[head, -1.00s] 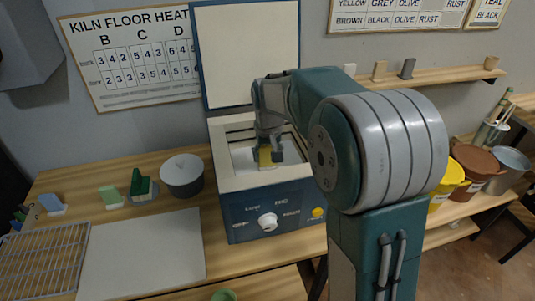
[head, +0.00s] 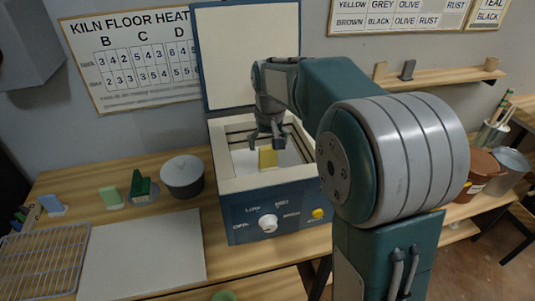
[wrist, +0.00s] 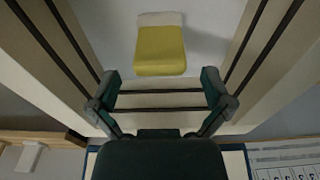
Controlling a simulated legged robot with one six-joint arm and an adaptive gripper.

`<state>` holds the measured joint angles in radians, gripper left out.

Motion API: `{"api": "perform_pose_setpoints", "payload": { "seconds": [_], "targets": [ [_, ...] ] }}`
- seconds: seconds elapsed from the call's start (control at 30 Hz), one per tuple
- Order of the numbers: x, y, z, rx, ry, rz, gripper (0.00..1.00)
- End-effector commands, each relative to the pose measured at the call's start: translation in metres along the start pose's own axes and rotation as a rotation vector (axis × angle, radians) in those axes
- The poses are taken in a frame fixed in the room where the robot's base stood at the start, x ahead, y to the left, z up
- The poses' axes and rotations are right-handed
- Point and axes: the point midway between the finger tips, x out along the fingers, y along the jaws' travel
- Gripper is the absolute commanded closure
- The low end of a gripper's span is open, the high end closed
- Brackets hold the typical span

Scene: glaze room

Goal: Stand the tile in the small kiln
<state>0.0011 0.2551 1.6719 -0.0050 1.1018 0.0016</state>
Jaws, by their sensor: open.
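The yellow tile (head: 267,157) stands upright on the pale floor of the small kiln (head: 229,183), whose lid is raised. The tile also shows in the wrist view (wrist: 160,48), with a pale end beside its yellow part. My gripper (head: 267,143) is open and empty, just above and behind the tile in the head view. In the wrist view its two fingers (wrist: 161,92) are spread wide, apart from the tile. Nothing is between them but the kiln's inside wall.
The kiln's walls (wrist: 55,85) stand close around my gripper, and its raised lid (head: 248,55) is behind.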

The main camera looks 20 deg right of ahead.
Motion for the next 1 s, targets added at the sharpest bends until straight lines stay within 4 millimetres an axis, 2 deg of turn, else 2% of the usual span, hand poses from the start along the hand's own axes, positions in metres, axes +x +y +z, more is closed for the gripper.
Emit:
{"api": "perform_pose_setpoints", "payload": {
  "seconds": [0.1, 0.3, 0.47, 0.57, 0.67, 0.8, 1.0],
  "targets": [
    [-0.028, 0.000, -0.001, 0.000, 0.005, 0.000, 0.00],
    [-0.062, 0.000, -0.001, 0.000, 0.002, 0.000, 0.00],
    [-0.075, 0.000, 0.000, 0.000, 0.000, 0.000, 0.00],
    [-0.081, 0.000, 0.007, 0.000, 0.010, 0.000, 0.00],
    [-0.092, 0.000, 0.030, 0.000, 0.043, -0.001, 0.00],
    [-0.105, 0.000, 0.076, 0.000, 0.109, -0.001, 0.00],
    [-0.108, 0.000, 0.143, 0.000, 0.203, -0.003, 0.00]
  ]
}}
